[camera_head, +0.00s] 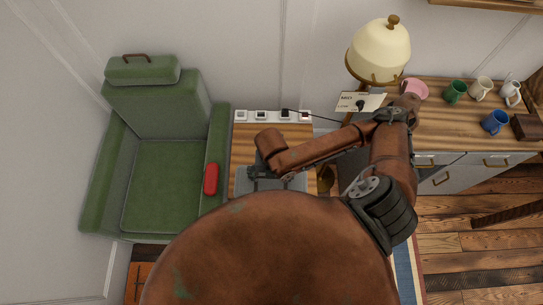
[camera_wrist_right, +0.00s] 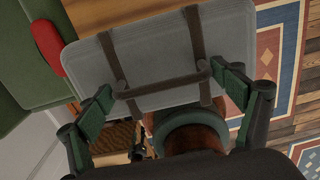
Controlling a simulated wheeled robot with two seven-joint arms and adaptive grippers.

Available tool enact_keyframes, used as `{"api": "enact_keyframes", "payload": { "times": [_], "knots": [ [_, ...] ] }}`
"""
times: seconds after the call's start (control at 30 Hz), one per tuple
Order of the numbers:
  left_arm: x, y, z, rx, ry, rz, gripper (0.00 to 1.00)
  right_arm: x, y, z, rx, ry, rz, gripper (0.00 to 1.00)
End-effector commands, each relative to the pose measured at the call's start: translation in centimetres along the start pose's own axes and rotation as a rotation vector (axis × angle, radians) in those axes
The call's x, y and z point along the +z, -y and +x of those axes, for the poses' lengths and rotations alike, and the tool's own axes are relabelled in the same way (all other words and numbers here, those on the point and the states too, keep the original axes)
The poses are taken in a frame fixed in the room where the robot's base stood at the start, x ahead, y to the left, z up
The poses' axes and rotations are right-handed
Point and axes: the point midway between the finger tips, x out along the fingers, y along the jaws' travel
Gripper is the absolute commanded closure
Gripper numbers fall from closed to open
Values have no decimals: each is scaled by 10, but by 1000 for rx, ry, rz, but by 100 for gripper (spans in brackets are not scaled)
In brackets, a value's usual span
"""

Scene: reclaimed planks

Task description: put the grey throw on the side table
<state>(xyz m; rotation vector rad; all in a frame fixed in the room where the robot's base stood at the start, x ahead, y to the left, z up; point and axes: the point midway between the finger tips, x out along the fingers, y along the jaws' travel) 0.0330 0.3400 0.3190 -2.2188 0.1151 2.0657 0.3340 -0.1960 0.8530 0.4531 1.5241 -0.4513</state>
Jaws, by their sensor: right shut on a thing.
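The grey throw (camera_head: 243,186) is a folded bundle with brown straps and a handle. It shows large in the right wrist view (camera_wrist_right: 160,50). My right gripper (camera_head: 264,172) is shut on its handle, with a finger at each end of the bar in the wrist view (camera_wrist_right: 165,88). The side table (camera_head: 265,130) has a striped wooden top and stands beside the green armchair. The throw is over the near part of this top; whether it touches the wood I cannot tell. My arm and body hide part of both.
A white strip of sockets (camera_head: 272,116) with a plugged-in cable runs along the table's back edge. The green armchair (camera_head: 165,185) with a red cushion-like object (camera_head: 211,179) is at left. A lamp (camera_head: 380,52) and a counter (camera_head: 440,130) with several mugs are at right.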

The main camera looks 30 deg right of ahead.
Motion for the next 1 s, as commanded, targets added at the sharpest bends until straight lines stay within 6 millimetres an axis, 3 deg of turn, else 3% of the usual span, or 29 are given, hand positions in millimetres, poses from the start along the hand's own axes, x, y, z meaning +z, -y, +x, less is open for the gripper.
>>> {"api": "enact_keyframes", "payload": {
  "times": [0.17, 0.33, 0.53, 0.7, 1.0],
  "knots": [
    [8, -1, 18, 1, 10, -1, 60, 14, 6, 12, -1, 4, -29, 70],
    [23, -4, 47, 3, 29, -1, 60, 48, 15, 30, -4, 4, -23, 70],
    [25, -4, 46, 4, 33, -1, 60, 92, 26, 46, -3, 2, -21, 70],
    [26, -4, 55, 4, 34, -1, 60, 113, 30, 76, -2, 1, -23, 70],
    [23, -4, 59, 4, 30, -1, 60, 129, 33, 94, 0, 1, -26, 70]
  ]
}}
